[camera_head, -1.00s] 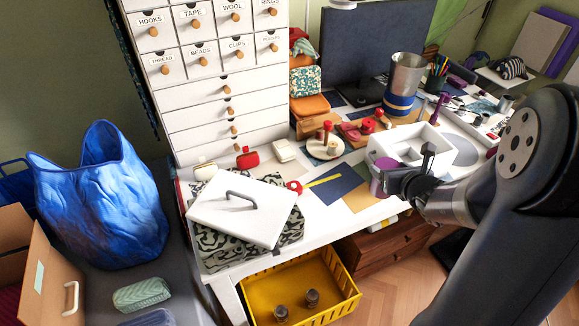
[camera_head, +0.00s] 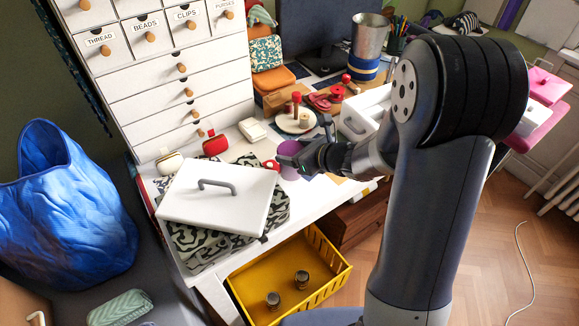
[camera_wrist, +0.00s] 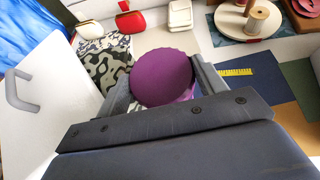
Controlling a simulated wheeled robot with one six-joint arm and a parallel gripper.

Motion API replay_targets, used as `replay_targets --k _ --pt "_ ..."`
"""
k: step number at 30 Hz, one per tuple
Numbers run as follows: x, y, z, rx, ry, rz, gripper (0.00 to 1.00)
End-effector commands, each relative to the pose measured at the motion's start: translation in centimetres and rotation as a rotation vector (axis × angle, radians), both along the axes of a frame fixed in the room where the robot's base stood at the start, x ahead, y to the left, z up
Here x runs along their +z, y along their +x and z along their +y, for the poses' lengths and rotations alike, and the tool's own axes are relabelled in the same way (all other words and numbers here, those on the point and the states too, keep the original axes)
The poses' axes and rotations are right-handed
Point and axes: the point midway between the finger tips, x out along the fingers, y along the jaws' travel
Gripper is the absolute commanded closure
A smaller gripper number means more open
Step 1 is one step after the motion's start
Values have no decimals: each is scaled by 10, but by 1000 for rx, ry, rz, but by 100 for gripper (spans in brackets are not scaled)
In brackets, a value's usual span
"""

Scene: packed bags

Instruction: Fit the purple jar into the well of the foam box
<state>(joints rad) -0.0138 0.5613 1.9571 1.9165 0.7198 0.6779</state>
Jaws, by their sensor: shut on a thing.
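The purple jar (camera_head: 289,160) is held in my gripper (camera_head: 306,158) above the front part of the white table. In the wrist view the jar's round purple top (camera_wrist: 163,77) sits between the two fingers (camera_wrist: 163,88), which are shut on its sides. The jar's lower part is mostly hidden there. The white foam box (camera_head: 352,122) stands to the right of the jar, apart from it, and is partly hidden behind my arm. Its wells cannot be seen clearly now.
A white lid with a grey handle (camera_head: 250,212) lies on a black-and-white patterned bundle (camera_head: 207,247) left of the jar. A spool stand (camera_head: 296,121), red purse (camera_head: 214,145) and drawer cabinet (camera_head: 160,85) are behind. A yellow crate (camera_head: 250,277) is below the table edge.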

Motion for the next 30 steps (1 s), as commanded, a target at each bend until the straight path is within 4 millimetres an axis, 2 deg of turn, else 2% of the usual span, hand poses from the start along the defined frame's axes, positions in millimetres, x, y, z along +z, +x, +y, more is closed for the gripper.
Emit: replay_targets --k 9,22,23,30 --pt "-38 0 0 -2 1 1 79" --pt "-43 0 0 -2 1 -2 79" --pt "-43 0 0 -2 0 -1 32" --pt "-42 0 0 -2 1 -1 12"
